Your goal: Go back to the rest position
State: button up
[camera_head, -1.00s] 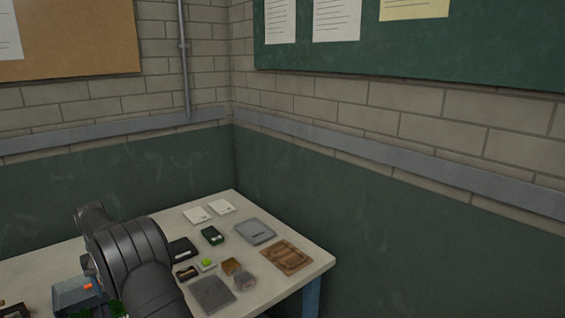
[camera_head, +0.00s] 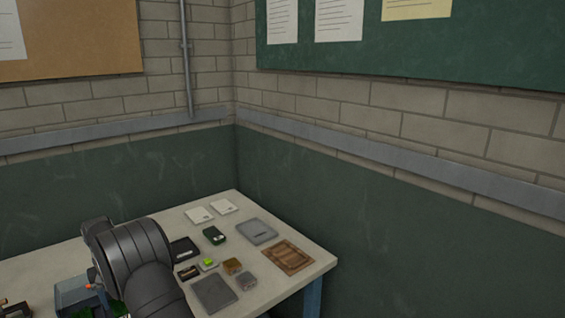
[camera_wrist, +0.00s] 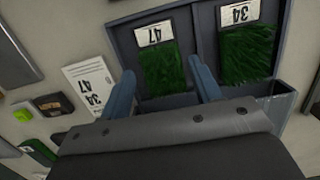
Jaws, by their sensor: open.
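My gripper (camera_wrist: 160,76) shows in the wrist view with its two blue-grey fingers spread apart and nothing between them. Its fingers are over or just in front of a dark grey tray (camera_wrist: 205,47). The tray holds a green turf piece tagged 47 (camera_wrist: 165,70) and another tagged 34 (camera_wrist: 247,50). I cannot tell the height of the fingers above the tray. Part of the grey tray (camera_head: 70,289) shows left of the arm.
A white card (camera_wrist: 90,82) printed 34 and 47 lies beside the tray. Walls stand behind.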

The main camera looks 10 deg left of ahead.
notch_tip(320, 180, up, 2)
jog(key=shift+r, duration=0.1)
jog(key=w+d+r, duration=0.4)
jog(key=d+r, duration=0.3)
jog(key=d, duration=0.4)
jog(key=s+d+f, duration=0.1)
jog(key=s+f, duration=0.1)
jog(key=s, duration=1.4)
jog(key=s+a+f, duration=0.1)
jog(key=a+f, duration=0.1)
jog(key=a, duration=0.1)
jog(key=s+a+f, duration=0.2)
jog(key=a+f, duration=0.1)
jog(key=s+a+f, duration=0.2)
jog(key=a, duration=0.1)
jog(key=shift+a+f, duration=0.2)
jog(key=shift+f, duration=0.75)
